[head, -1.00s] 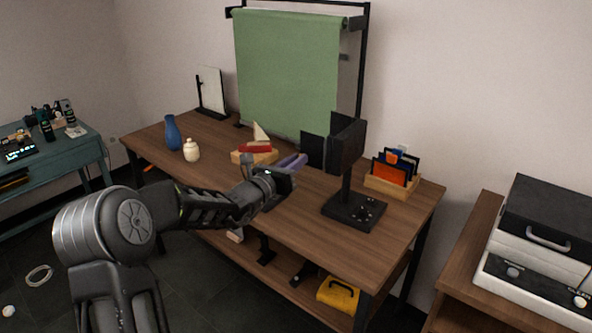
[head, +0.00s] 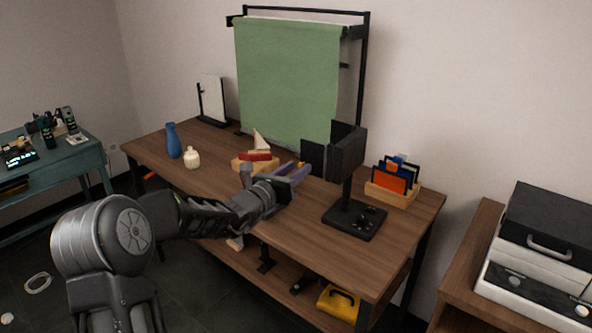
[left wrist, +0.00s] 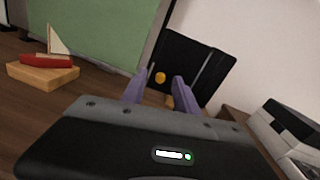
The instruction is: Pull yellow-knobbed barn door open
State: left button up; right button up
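The yellow knob (left wrist: 160,77) shows in the left wrist view on a black barn door panel (left wrist: 205,62). In the head view, black panels (head: 313,157) stand on the lamp head (head: 347,152), above its black base (head: 354,219). My left gripper (head: 295,172) is at the left of the lamp, over the table. Its purple fingers (left wrist: 159,88) are apart, with the knob seen between them, beyond the tips. I cannot tell whether they touch it. My right gripper is not in view.
A toy boat on a wooden block (head: 255,163), a cream jar (head: 192,158) and a blue vase (head: 173,140) stand left of my gripper. A wooden holder with cards (head: 393,186) is right of the lamp. The table front (head: 310,228) is clear.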

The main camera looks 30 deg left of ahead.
pick_arm(q)
jog(key=s+a, duration=0.1)
jog(key=s, duration=0.6)
jog(key=shift+s, duration=0.25)
jog(key=shift+f, duration=0.1)
jog(key=s+d+f+m+g, duration=0.2)
jog(key=f+m, duration=0.1)
jog(key=f, duration=0.2)
jog(key=s+d+f+m+g, duration=0.1)
jog(key=s+f+m+g, duration=0.1)
jog(key=f, duration=0.4)
jog(key=s+d+f+m+g+h, duration=0.1)
jog(key=s+d+f+m+g, duration=0.1)
jog(key=f, duration=0.4)
jog(key=shift+s+d+m+g, duration=0.1)
jog(key=shift+d+m+g, duration=0.25)
jog(key=shift+m+g, duration=0.35)
jog(key=s+d+f+m+g+y+p, duration=0.1)
jog(key=s+d+f+m+g+p, duration=0.1)
jog(key=s+d+f+m+g, duration=0.45)
jog(key=s+d+f+m+g+y+p, duration=0.1)
jog(key=s+d+f+m+p, duration=0.25)
jog(key=s+f+m, duration=0.7)
jog(key=s+d+f+m+g+h+p, duration=0.2)
jog(key=s+d+m+p, duration=0.1)
jog(key=s+d+m, duration=0.6)
jog(key=s+d, duration=0.4)
jog(key=d, duration=0.1)
jog(key=shift+h, duration=0.3)
